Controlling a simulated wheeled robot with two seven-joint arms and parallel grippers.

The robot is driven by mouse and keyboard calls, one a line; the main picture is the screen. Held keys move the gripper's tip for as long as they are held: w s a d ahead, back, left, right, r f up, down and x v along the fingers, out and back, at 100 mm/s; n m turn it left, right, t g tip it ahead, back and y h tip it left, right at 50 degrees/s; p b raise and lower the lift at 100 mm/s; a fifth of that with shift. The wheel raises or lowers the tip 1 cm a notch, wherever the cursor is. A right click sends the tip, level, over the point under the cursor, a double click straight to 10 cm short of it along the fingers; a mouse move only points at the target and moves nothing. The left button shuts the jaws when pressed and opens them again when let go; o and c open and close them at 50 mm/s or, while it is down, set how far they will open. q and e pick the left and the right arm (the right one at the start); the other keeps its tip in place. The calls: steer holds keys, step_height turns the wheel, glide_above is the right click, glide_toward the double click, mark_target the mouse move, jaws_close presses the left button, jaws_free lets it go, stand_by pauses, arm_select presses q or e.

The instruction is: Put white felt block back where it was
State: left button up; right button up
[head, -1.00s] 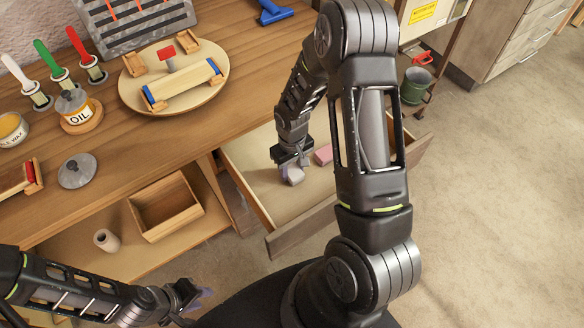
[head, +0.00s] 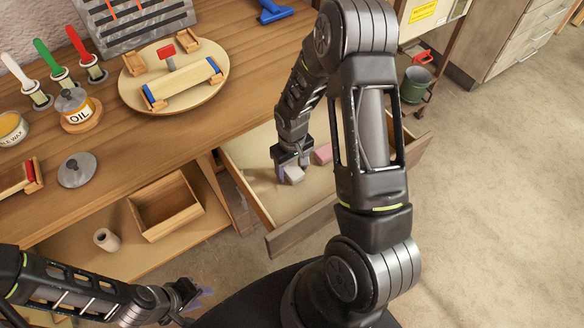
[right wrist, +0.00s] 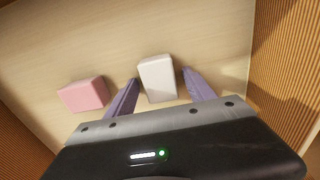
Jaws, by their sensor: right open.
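The white felt block (head: 294,175) lies on the floor of the open drawer (head: 300,228). In the right wrist view the white block (right wrist: 158,80) sits between the two purple fingers of my right gripper (right wrist: 160,77), with a gap on each side. My right gripper (head: 291,167) is open, low in the drawer around the block. My left gripper (head: 198,297) is at the lower left of the head view, away from the drawer; its finger opening is too unclear to tell.
A pink block (head: 322,154) lies in the drawer close to the right gripper; in the wrist view it is left of the fingers. The drawer walls stand around. The bench top (head: 150,125) holds a round board (head: 205,95) and several tools. An open wooden box (head: 165,207) sits below.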

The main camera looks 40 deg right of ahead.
mark_target(292, 169)
step_height(292, 169, up, 12)
steer(key=shift+b, duration=0.4)
stand_by(0.6)
